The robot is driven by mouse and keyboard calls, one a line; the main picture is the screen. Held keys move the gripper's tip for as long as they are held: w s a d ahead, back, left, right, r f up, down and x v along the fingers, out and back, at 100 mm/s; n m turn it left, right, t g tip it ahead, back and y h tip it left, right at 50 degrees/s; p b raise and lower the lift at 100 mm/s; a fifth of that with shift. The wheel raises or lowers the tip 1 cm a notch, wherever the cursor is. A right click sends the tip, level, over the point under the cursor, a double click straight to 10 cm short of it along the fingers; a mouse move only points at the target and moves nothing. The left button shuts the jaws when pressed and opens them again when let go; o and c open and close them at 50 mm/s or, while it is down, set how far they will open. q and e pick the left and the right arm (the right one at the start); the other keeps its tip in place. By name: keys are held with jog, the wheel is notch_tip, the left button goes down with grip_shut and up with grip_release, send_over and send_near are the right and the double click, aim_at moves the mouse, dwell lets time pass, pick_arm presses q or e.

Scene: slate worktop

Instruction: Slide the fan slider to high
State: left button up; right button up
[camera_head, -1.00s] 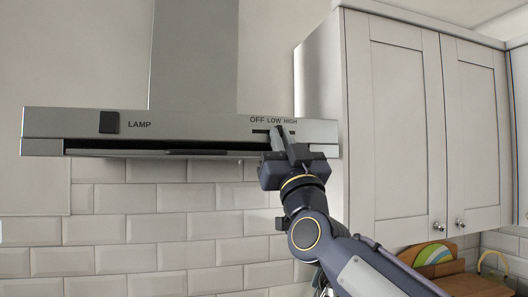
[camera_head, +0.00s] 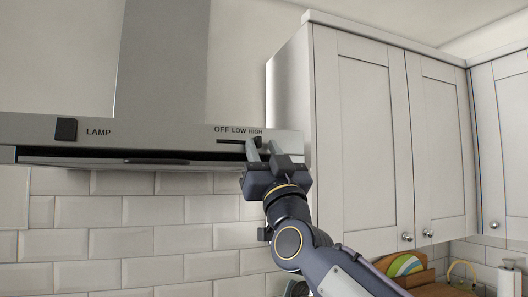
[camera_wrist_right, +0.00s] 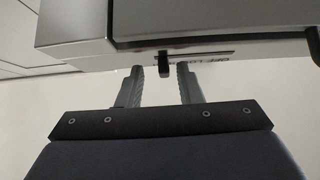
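The range hood (camera_head: 180,135) carries a fan slot (camera_head: 230,141) under the labels OFF, LOW and HIGH. The dark slider knob (camera_head: 258,141) is at the HIGH end of the slot, partly hidden by my gripper in the head view. In the right wrist view the knob (camera_wrist_right: 163,63) sits at the left end of the slot, the HIGH end, as the lettering is upside down there. My right gripper (camera_head: 263,150) is just below the knob. Its fingers (camera_wrist_right: 160,78) are apart, with the knob lined up with the gap between them. My left gripper is not in view.
A black lamp switch (camera_head: 66,129) is at the left of the hood front. White wall cabinets (camera_head: 365,135) stand close to the right of the hood and my arm. A wooden rack with a colourful plate (camera_head: 404,265) is at the lower right.

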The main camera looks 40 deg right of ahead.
jog(key=b+v, duration=0.3)
jog(key=v, duration=0.4)
jog(key=shift+s+f+b, duration=0.15)
jog(key=shift+s+b, duration=0.15)
jog(key=shift+b, duration=0.1)
jog(key=w+a+f+n+g+y, duration=0.1)
jog(key=a+f+g+y, duration=0.3)
jog(key=f, duration=1.1)
jog(key=a+f+n+g+y, duration=0.2)
jog(key=f+g+y, duration=0.3)
jog(key=f, duration=1)
jog(key=s+a+f+g, duration=0.2)
jog(key=s+f+g, duration=0.2)
jog(key=f, duration=0.5)
jog(key=s+a+f+m+g+y, duration=0.1)
jog(key=s+f+g, duration=0.2)
jog(key=s+f, duration=0.4)
jog(key=s+a+f+m+g, duration=0.1)
jog(key=s+f+g, duration=0.3)
jog(key=f, duration=0.7)
jog(key=shift+s+a+g, duration=0.3)
jog(key=shift+s+a, duration=0.5)
